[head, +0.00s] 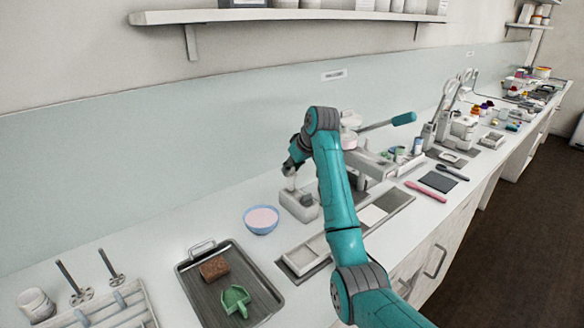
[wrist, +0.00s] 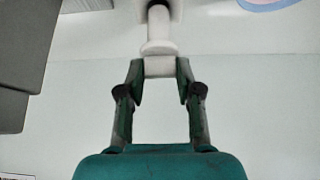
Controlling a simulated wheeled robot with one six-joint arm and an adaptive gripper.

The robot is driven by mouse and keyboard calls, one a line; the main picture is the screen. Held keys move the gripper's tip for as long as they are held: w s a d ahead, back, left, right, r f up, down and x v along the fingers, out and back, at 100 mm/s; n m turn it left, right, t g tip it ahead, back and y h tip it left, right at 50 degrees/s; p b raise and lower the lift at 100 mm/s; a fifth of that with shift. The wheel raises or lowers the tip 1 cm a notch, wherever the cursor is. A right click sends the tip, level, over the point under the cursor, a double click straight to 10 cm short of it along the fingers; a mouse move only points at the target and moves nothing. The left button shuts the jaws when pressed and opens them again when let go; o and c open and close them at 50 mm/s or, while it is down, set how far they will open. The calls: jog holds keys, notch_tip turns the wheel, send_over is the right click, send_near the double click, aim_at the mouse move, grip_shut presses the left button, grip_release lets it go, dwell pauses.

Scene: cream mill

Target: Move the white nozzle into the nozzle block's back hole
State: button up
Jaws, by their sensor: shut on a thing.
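My gripper (wrist: 159,68) is shut on the white nozzle (wrist: 159,47), which shows between the fingertips in the wrist view. The nozzle points away from the gripper, its narrower part towards the pale nozzle block at the top edge of that view. In the head view the gripper (head: 290,167) is over the nozzle block (head: 300,207), a pale block on the counter. The block's holes are hidden or too small to see, and I cannot tell whether the nozzle's end is in one.
A blue bowl with pink contents (head: 261,220) stands just left of the block. A metal tray (head: 190,274) holds a brown brush and a green scoop. A long shallow tray (head: 297,262) lies in front. A machine with a teal-handled lever (head: 403,118) stands to the right.

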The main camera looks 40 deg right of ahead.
aim_at(292, 185)
jog(key=shift+f, duration=2.8)
dwell(0.7)
jog(key=o, duration=1.1)
jog(key=shift+c, duration=0.2)
jog(key=shift+r, duration=0.15)
jog(key=shift+r, duration=2.9)
